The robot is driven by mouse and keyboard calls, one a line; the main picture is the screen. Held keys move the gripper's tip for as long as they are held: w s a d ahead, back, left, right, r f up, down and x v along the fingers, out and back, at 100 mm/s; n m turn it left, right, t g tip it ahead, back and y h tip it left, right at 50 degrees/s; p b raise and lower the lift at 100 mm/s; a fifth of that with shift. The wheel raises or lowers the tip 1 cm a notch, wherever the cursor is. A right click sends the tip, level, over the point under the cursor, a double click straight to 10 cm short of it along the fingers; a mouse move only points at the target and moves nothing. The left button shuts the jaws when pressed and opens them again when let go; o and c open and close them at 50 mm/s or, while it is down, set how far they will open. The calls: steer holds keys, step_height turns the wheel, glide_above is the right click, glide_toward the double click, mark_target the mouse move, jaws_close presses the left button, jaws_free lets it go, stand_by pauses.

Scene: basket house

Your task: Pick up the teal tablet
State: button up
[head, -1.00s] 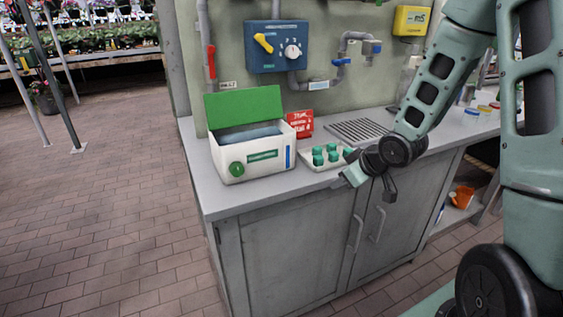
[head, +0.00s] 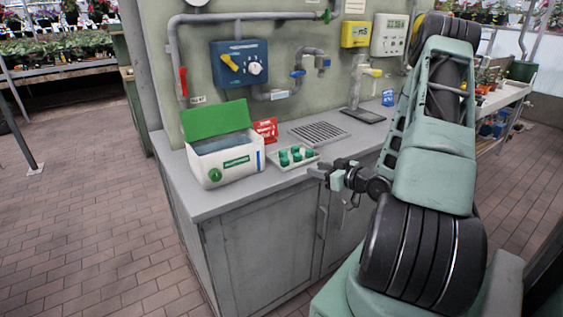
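Several small teal tablets (head: 296,157) stand on a white tray (head: 276,168) on the grey counter, right of a white box. My gripper (head: 325,177) is just right of the tray, near the counter's front edge. Its fingers look apart, with nothing seen between them. It does not appear to touch the tablets. Which tablet is meant cannot be told, and the far tablets are partly hidden by the near ones.
A white box (head: 236,168) with its green lid (head: 215,119) raised stands left of the tray. A red sign (head: 265,130) stands behind. The grey counter (head: 207,199) has bare room in front of the box.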

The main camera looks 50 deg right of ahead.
steer(key=p, duration=0.1)
glide_toward(286, 159)
steer(key=w, duration=0.3)
steer(key=w+p, duration=0.1)
steer(key=w, duration=0.1)
steer(key=w+f+p, duration=0.1)
steer(key=w, duration=0.1)
steer(key=shift+w+d+f, duration=0.1)
steer(key=shift+d, duration=0.05)
steer(key=shift+w+f, duration=0.2)
steer(key=shift+w, duration=0.25)
steer(key=c, duration=0.8)
